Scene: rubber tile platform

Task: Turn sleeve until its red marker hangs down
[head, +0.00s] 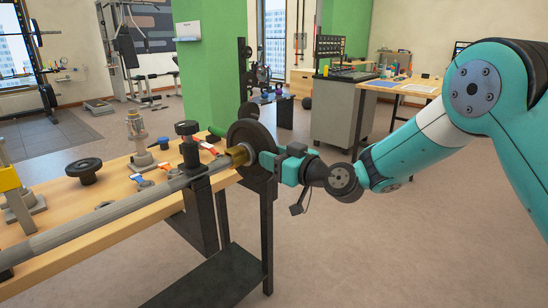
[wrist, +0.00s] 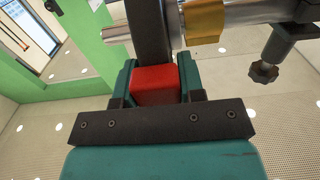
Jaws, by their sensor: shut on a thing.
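The bar (head: 110,217) lies along the workbench, with a brass collar (head: 239,155) and a dark round disc (head: 250,136) at its right end. In the wrist view the disc (wrist: 151,30) stands edge-on beside the brass collar (wrist: 204,20), and the silver sleeve end (wrist: 116,33) sticks out to the left. The red marker (wrist: 155,84) sits at the disc's rim, between my teal fingers. My gripper (head: 270,161) is shut on it, reaching in from the right side of the disc. The marker is hidden in the head view.
A black-knobbed clamp (head: 188,142) stands by the bar near the disc. A green pillar (head: 212,60) rises behind. The floor to the right is clear.

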